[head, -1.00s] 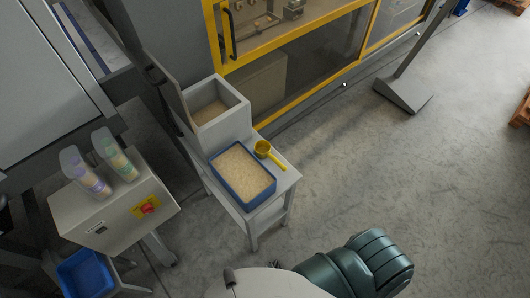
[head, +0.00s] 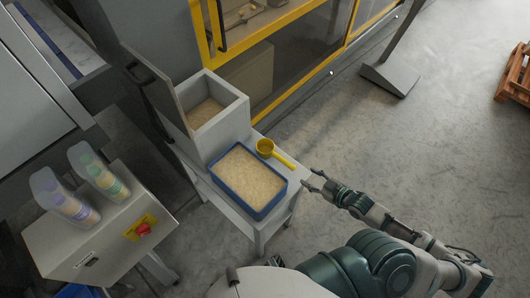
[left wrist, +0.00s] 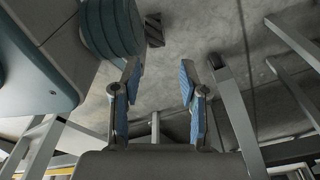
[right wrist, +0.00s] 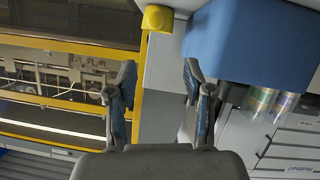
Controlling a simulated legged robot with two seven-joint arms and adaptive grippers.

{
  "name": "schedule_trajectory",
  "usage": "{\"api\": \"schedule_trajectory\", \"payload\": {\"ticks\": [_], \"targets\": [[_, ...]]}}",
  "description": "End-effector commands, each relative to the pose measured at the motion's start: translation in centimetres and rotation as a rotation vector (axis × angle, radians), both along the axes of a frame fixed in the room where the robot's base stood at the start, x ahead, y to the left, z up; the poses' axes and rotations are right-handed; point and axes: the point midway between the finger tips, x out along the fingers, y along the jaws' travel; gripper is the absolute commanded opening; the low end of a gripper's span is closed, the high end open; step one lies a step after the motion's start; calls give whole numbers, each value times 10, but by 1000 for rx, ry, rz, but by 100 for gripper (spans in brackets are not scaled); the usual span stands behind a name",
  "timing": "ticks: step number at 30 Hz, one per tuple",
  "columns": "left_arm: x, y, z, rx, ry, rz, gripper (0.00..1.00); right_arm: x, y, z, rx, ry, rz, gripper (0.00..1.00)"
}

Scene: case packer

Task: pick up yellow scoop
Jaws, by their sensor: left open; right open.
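The yellow scoop (head: 266,148) lies on the small grey table (head: 246,222), beside the blue tray (head: 238,193) of pale grains, its handle pointing toward the lower right. My right gripper (head: 308,184) is open and empty, just off the table's right side, near the handle's end but apart from it. In the right wrist view my right gripper's fingers (right wrist: 158,85) are spread, with a yellow piece, probably the scoop (right wrist: 157,18), above them. My left gripper (left wrist: 158,80) is open and empty in the left wrist view; the head view does not show it.
A grey open bin (head: 222,127) with grains stands behind the tray. A yellow-framed machine (head: 290,60) runs along the back. Open floor (head: 420,165) lies to the right.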

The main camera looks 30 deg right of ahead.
Motion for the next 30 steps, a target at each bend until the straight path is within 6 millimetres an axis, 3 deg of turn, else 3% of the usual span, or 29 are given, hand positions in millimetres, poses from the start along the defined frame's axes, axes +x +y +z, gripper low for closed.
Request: {"api": "schedule_trajectory", "payload": {"ticks": [15, 23, 30], "targets": [[39, -6, 20, -9, -21, 6, 43, 88, 31, -37, -3, -2, -4, 52], [46, -7, 26, -7, -24, 7, 43, 106, 36, -47, -2, 0, -4, 52], [55, -11, 36, -6, -28, 10, 43, 138, 44, -64, 0, 0, -5, 52]]}}
